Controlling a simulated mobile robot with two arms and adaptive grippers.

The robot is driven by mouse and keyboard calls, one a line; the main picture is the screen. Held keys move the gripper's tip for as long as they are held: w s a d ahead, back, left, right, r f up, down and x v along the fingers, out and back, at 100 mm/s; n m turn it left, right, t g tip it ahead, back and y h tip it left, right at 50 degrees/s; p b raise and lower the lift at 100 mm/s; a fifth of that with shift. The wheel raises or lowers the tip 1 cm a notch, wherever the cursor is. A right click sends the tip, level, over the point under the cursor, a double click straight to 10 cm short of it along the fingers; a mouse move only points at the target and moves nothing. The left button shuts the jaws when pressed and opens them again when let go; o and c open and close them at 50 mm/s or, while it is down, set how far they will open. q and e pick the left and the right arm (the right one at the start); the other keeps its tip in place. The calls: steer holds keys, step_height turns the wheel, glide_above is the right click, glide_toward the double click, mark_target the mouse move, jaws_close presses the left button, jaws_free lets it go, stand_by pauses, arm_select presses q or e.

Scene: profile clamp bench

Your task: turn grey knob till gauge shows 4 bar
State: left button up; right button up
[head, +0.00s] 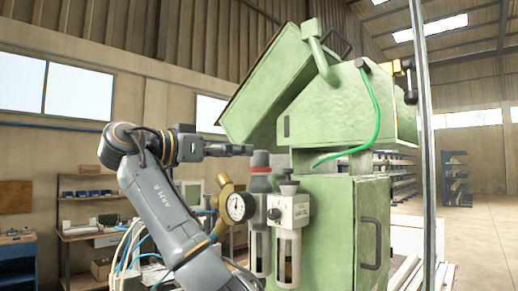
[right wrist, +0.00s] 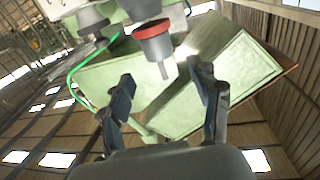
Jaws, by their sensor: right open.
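The grey knob (head: 261,159) with a red band below it tops the left filter unit on the green machine. In the right wrist view the grey knob (right wrist: 152,50) shows with its red ring, beyond the fingertips and roughly between them. My right gripper (head: 246,150) is at the knob's upper left in the head view, apart from it. In the right wrist view my right gripper (right wrist: 160,75) is open, with nothing between its fingers. The round gauge (head: 237,207) is white-faced on a brass fitting; its reading is too small to tell. My left gripper is not in view.
A second unit with a dark-topped knob (head: 288,187) stands close right of the first. The green machine (head: 335,210) rises behind both. A green hose (head: 375,115) hangs from its hood. Blue and white hoses (head: 130,250) lie left, near my right arm.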

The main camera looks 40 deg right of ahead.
mark_target(260, 153)
steer(key=d+p, duration=0.1)
steer(key=d, duration=0.2)
steer(key=d+p, duration=0.1)
steer(key=d, duration=0.2)
steer(key=shift+s+d+r, duration=0.15)
steer(key=shift+d, duration=0.25)
steer(key=shift+d+p, duration=0.3)
steer(key=shift+d, duration=0.3)
steer(key=shift+c, duration=0.4)
